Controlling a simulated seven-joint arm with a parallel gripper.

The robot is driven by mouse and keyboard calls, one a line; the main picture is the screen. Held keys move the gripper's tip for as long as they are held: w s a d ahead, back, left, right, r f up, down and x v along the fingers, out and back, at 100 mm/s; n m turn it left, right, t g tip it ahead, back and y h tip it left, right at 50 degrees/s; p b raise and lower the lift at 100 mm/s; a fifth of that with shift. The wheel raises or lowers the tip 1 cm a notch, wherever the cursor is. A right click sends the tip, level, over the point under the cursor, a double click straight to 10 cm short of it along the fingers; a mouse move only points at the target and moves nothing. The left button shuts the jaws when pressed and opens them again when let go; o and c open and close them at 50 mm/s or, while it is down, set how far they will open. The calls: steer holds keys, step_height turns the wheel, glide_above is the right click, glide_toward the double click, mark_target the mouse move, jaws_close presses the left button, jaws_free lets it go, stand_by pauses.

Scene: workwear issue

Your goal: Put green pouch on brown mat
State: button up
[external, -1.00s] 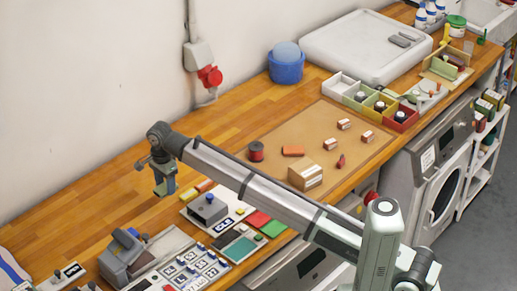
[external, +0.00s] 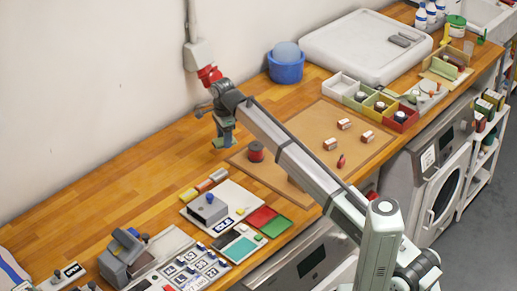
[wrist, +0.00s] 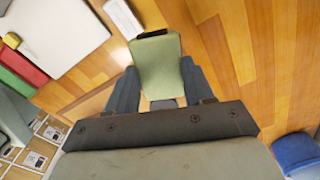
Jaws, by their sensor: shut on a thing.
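My gripper (external: 222,136) is shut on the green pouch (wrist: 158,66). In the wrist view the pale green pouch sits between the two dark fingers (wrist: 157,88). In the external view the pouch (external: 224,144) shows only as a small green patch under the fingers. The gripper is above bare wood, just left of the brown mat (external: 311,116). The brown mat lies flat on the bench, and my arm crosses in front of part of it.
A red wall plug (external: 209,75) is close behind my wrist. The mat's upper middle is clear.

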steer(key=w+d+m, duration=0.2)
steer(key=w+d, duration=0.9)
steer(key=d, duration=0.3)
steer(key=m, duration=0.3)
glide_toward(309, 128)
steer(key=shift+w+f, duration=0.2)
steer(key=shift+f, duration=3)
steer(key=o, duration=1)
steer(key=shift+f, duration=0.1)
steer(key=shift+o, duration=0.2)
step_height(309, 128, up, 12)
